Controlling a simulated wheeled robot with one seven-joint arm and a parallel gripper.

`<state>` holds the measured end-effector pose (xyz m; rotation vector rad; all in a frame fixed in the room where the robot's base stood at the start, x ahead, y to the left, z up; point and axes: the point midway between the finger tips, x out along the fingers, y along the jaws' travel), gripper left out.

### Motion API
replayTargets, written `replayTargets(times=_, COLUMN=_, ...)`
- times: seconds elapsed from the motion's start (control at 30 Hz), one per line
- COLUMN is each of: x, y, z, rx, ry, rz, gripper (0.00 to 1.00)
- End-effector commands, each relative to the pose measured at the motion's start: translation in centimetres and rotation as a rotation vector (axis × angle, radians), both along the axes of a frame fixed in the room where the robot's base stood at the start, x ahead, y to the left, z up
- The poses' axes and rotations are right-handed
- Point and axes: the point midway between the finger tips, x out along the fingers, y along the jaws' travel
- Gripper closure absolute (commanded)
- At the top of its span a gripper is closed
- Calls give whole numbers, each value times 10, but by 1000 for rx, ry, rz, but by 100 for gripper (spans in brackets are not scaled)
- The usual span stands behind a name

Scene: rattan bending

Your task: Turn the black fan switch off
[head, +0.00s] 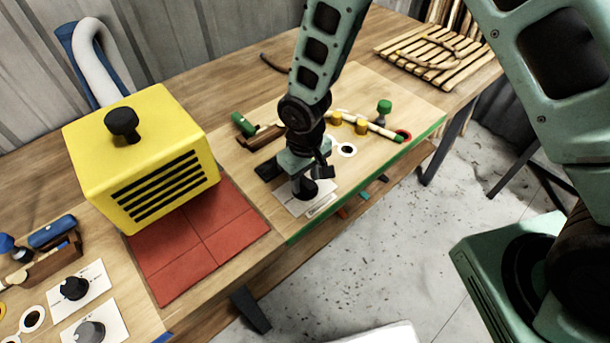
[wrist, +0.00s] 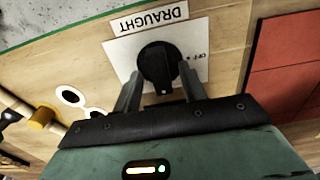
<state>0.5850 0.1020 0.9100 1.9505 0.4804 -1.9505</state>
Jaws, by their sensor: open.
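A black rotary switch (wrist: 157,62) sits on a white plate (wrist: 120,50) labelled DRAUGHT, which reads upside down in the wrist view. A small OFF mark is printed right of the switch. A white pointer mark shows on the switch's edge nearest my gripper, away from OFF. My gripper (wrist: 160,90) is open, with one finger on each side of the switch; I cannot tell whether they touch it. In the head view my gripper (head: 308,182) is low over the white plate (head: 290,206) near the board's front edge, hiding part of the switch.
More knobs on white cards, one black (head: 73,288) and one grey (head: 90,332), are at lower left. Yellow pegs (head: 361,126), a green-topped peg (head: 384,107) and a cane piece lie behind my gripper.

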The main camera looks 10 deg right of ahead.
Motion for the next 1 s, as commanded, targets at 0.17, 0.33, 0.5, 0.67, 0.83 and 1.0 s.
replayTargets(times=0.17, x=0, y=0, z=-4, rx=0, ry=-1, rz=0, gripper=58)
replayTargets(times=0.33, x=0, y=0, z=-4, rx=0, ry=-1, rz=0, gripper=58)
replayTargets(times=0.5, x=0, y=0, z=-4, rx=0, ry=-1, rz=0, gripper=100)
replayTargets(times=0.67, x=0, y=0, z=-4, rx=0, ry=-1, rz=1, gripper=100)
replayTargets(times=0.83, x=0, y=0, z=-4, rx=0, ry=-1, rz=23, gripper=100)
replayTargets(times=1.0, x=0, y=0, z=-4, rx=1, ry=1, rz=94, gripper=100)
